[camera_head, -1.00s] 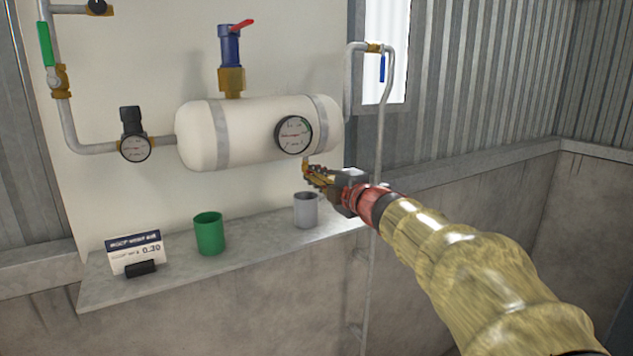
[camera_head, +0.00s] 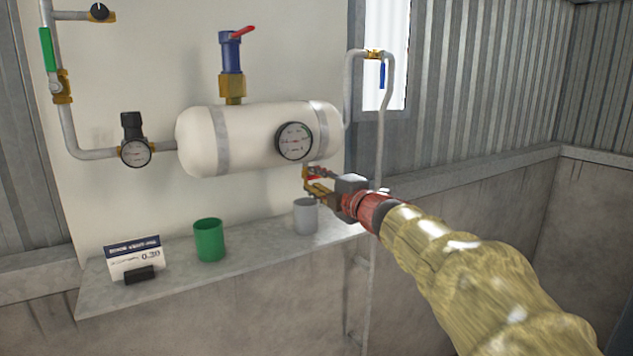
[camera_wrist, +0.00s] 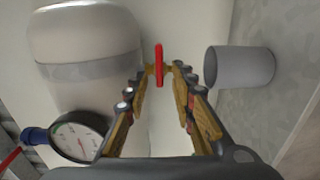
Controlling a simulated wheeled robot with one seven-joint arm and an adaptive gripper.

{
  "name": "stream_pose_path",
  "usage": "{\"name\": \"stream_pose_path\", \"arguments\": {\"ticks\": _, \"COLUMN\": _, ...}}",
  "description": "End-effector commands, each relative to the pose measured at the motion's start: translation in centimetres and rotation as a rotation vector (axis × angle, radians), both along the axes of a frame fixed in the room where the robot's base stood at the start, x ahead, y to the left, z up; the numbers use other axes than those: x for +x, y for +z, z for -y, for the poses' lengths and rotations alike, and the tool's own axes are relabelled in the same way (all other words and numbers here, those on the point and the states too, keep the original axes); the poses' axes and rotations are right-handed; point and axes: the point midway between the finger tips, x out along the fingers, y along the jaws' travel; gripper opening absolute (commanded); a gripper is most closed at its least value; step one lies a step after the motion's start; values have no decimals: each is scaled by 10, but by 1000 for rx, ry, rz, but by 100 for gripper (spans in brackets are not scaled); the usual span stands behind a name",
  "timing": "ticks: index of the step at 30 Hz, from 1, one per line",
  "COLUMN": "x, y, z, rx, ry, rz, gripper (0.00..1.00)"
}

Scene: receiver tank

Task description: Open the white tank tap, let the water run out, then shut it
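The white tank (camera_head: 255,135) hangs on the wall with a round gauge (camera_head: 294,141) at its right end. Below that end is a small brass tap (camera_head: 306,181) with a red handle (camera_wrist: 159,65). My gripper (camera_head: 312,184) is at the tap, below the tank. In the wrist view my gripper (camera_wrist: 164,70) is open, and the red handle stands between its fingertips with a gap seen on both sides. A grey cup (camera_head: 305,217) stands on the shelf below the tap; it also shows in the wrist view (camera_wrist: 240,66). No running water is visible.
A green cup (camera_head: 209,240) and a small sign (camera_head: 134,259) stand on the grey shelf (camera_head: 190,275) to the left. A blue valve with a red lever (camera_head: 231,55) is on top of the tank. A bent pipe (camera_head: 383,125) runs down at right.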

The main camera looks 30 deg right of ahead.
Motion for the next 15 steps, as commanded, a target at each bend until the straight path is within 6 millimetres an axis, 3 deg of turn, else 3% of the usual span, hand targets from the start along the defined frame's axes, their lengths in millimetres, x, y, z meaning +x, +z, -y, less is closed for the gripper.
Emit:
{"name": "stream_pose_path", "arguments": {"ticks": 8, "x": -2, "y": 0, "z": 0, "rx": 0, "ry": -1, "rz": 1, "gripper": 26}}
{"name": "stream_pose_path", "arguments": {"ticks": 15, "x": -34, "y": 1, "z": 2, "rx": -1, "ry": -3, "rz": 1, "gripper": 26}}
